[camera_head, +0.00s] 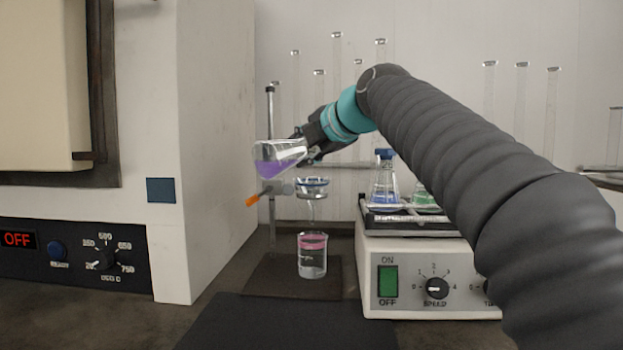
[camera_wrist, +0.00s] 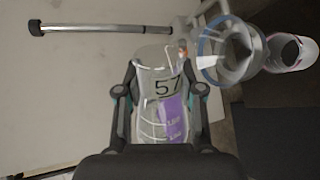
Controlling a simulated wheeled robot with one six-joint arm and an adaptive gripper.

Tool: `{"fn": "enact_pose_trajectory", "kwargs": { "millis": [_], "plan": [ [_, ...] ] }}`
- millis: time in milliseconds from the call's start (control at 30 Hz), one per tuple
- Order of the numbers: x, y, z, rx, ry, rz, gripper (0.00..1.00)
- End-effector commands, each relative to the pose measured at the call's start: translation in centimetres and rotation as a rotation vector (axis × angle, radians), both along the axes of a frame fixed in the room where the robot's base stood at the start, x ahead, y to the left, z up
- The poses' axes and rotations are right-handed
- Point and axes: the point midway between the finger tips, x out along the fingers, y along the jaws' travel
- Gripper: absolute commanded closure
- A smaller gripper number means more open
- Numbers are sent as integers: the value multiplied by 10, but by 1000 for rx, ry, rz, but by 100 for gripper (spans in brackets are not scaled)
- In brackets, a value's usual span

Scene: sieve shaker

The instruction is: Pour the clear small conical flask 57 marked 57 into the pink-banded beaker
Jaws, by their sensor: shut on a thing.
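My gripper (camera_head: 308,148) is shut on the clear small conical flask (camera_head: 278,158), which is tilted on its side and holds purple liquid. In the wrist view the flask (camera_wrist: 158,100) shows the mark 57 between the two fingers (camera_wrist: 160,97). The pink-banded beaker (camera_head: 312,256) stands upright on the dark stand base, with clear contents low in it. It also shows in the wrist view (camera_wrist: 292,53). The flask is above and left of the beaker, apart from it. No stream of liquid shows.
A funnel (camera_head: 312,187) with a blue rim is held by the stand (camera_head: 271,210) directly above the beaker. An orange-tipped clamp (camera_head: 252,200) sticks out left. A shaker (camera_head: 425,275) carrying flasks (camera_head: 385,182) is at right. A furnace (camera_head: 215,130) stands at left.

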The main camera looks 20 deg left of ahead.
Motion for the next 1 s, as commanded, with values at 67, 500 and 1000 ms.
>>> {"fn": "enact_pose_trajectory", "kwargs": {
  "millis": [67,500,1000],
  "plan": [
    [0,0,1,6,10,0,100],
    [1,-1,-1,37,59,-2,100],
    [1,-1,-2,47,75,-1,100]
  ]
}}
